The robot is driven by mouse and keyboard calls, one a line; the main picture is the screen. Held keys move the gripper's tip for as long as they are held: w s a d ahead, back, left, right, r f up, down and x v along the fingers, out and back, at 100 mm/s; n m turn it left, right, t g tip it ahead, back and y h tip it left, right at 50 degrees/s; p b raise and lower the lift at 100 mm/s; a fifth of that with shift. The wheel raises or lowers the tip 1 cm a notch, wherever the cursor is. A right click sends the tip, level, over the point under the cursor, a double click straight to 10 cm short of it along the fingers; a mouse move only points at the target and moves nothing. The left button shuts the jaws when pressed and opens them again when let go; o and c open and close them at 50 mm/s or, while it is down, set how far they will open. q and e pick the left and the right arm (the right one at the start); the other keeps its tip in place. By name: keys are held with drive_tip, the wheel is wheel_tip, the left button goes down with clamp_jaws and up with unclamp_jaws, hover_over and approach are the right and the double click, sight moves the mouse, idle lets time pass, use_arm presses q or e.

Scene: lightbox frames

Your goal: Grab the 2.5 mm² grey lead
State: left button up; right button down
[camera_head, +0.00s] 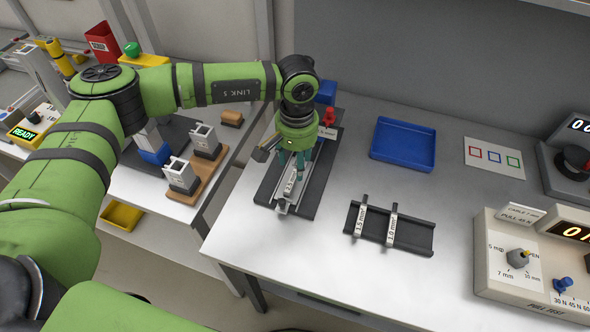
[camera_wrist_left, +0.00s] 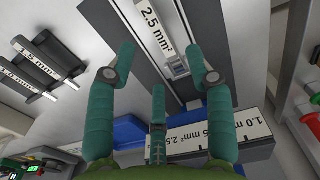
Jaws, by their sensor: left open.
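The grey lead has a white label reading 2.5 mm² (camera_wrist_left: 152,22). In the head view it (camera_head: 289,187) lies along the dark fixture plate (camera_head: 265,193), below my left gripper (camera_head: 296,159). In the left wrist view the teal fingers of my left gripper (camera_wrist_left: 160,78) are spread apart, with nothing between them. The lead's label lies beyond the fingertips, towards the top of that view. My gripper partly hides the lead's far end in the head view. Whether any finger touches the lead, I cannot tell. My right gripper is in neither view.
A black rack (camera_head: 417,237) holds leads labelled 1.5 mm² (camera_head: 361,216) and 1.0 mm² (camera_head: 392,226). A blue tray (camera_head: 402,145) stands further back, and a pull-test unit (camera_head: 530,268) at right. A red-handled part (camera_head: 328,117) stands close behind my gripper. The table's front is bare.

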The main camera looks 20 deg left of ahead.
sight(295, 177)
use_arm(q)
drive_tip(key=f+p, duration=0.1)
drive_tip(key=f, duration=0.1)
drive_tip(key=f+p, duration=0.1)
drive_tip(key=shift+s+a+f, duration=0.1)
drive_tip(key=shift+s+f, duration=0.1)
drive_tip(key=shift+f, duration=0.15)
drive_tip(key=shift+w+f, duration=0.15)
drive_tip(key=shift+f, duration=0.35)
drive_tip(key=c, duration=1)
drive_tip(key=shift+r, duration=0.15)
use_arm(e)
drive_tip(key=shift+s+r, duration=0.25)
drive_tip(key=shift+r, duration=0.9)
